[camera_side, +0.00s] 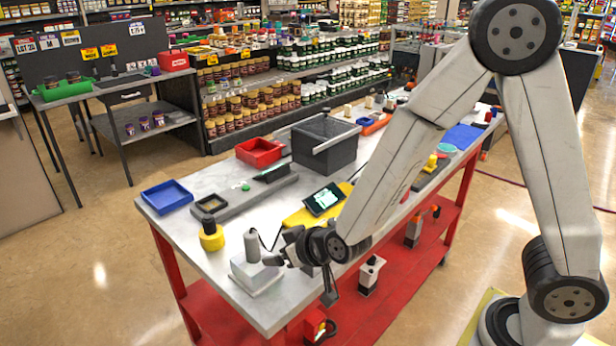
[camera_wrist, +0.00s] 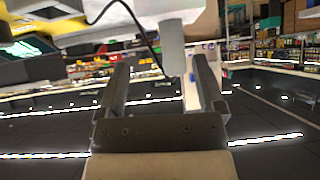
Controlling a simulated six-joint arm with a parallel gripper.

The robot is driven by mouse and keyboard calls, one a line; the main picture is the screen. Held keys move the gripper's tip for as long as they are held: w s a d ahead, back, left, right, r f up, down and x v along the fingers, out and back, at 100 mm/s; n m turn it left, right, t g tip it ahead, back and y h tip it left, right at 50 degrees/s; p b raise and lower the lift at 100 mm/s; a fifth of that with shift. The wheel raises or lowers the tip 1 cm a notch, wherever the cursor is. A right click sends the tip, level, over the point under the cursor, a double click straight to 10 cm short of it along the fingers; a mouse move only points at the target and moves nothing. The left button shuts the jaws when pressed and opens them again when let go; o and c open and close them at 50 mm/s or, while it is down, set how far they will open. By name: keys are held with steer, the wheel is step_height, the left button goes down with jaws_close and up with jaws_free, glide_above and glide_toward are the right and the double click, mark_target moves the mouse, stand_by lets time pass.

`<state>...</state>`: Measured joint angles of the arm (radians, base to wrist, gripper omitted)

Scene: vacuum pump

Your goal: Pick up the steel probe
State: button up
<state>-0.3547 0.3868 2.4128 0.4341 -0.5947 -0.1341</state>
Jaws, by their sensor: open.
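The steel probe looks to be the grey cylinder (camera_side: 252,246) standing upright on a white block (camera_side: 256,277) at the table's near left corner. In the wrist view the cylinder (camera_wrist: 171,46) shows upside down, between the fingers in the picture and nearer the right one. My gripper (camera_side: 276,258) is just right of the cylinder, low over the table edge. In the wrist view my gripper (camera_wrist: 160,65) has its fingers well apart with nothing held. I cannot tell whether the cylinder is between the fingers in depth.
A thin black cable (camera_wrist: 140,22) runs close by the cylinder. A yellow meter with a dark screen (camera_side: 324,200) lies behind my gripper. A yellow-and-black pot (camera_side: 211,237), a blue tray (camera_side: 167,197) and a dark bin (camera_side: 325,146) stand farther back.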

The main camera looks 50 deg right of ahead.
mark_target(257, 251)
steer(key=shift+w+a+t+h, duration=0.3)
steer(key=shift+w+a+t, duration=0.35)
steer(key=shift+a+t, duration=0.25)
steer(key=shift+w, duration=0.1)
steer(key=shift+x, duration=1.2)
steer(key=shift+w, duration=0.1)
steer(key=shift+x, duration=2.5)
steer(key=shift+f, duration=0.1)
jaws_close()
